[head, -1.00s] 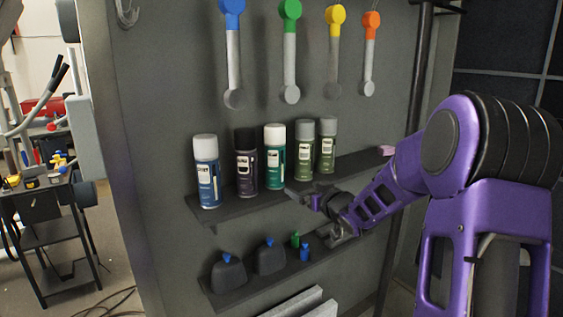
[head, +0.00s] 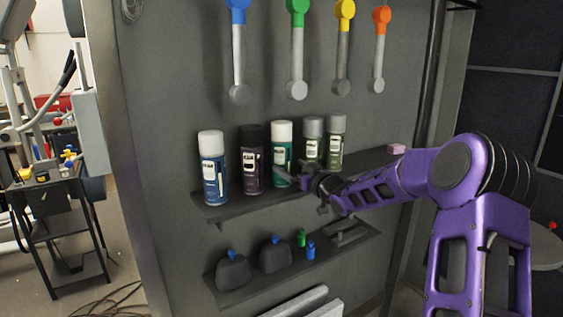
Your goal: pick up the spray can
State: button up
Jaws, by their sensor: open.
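Several spray cans stand upright in a row on the upper grey shelf (head: 222,209). From left to right they are a blue can with a white cap (head: 212,168), a dark purple can with a black cap (head: 251,160), a teal can with a white cap (head: 282,154), and two green cans with grey caps, one nearer (head: 312,142) and one at the right (head: 336,140). My gripper (head: 288,177) is open and empty. It is at the shelf's front, by the lower part of the teal and nearer green cans, hiding part of the green one. Whether it touches a can is unclear.
A lower shelf (head: 285,279) holds two dark bottles with blue caps (head: 233,268) and small green and blue items. Colored-head tools (head: 238,55) hang above. A pink block (head: 396,149) lies at the upper shelf's right end. A cart (head: 62,215) stands at left.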

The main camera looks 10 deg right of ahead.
aim_at(287, 140)
jog(key=shift+f+x, duration=0.2)
jog(key=shift+x, duration=2.8)
jog(key=shift+c, duration=0.2)
jog(key=c, duration=1.3)
jog(key=shift+r, duration=0.15)
jog(key=r, duration=0.2)
jog(key=r+p, duration=0.1)
jog(key=r, duration=0.4)
jog(key=shift+s+d+r+p, duration=0.15)
jog(key=shift+s+r+p, duration=0.15)
jog(key=shift+p, duration=0.1)
jog(key=v, duration=1.9)
jog(key=shift+s+f, duration=0.25)
jog(key=shift+f, duration=0.15)
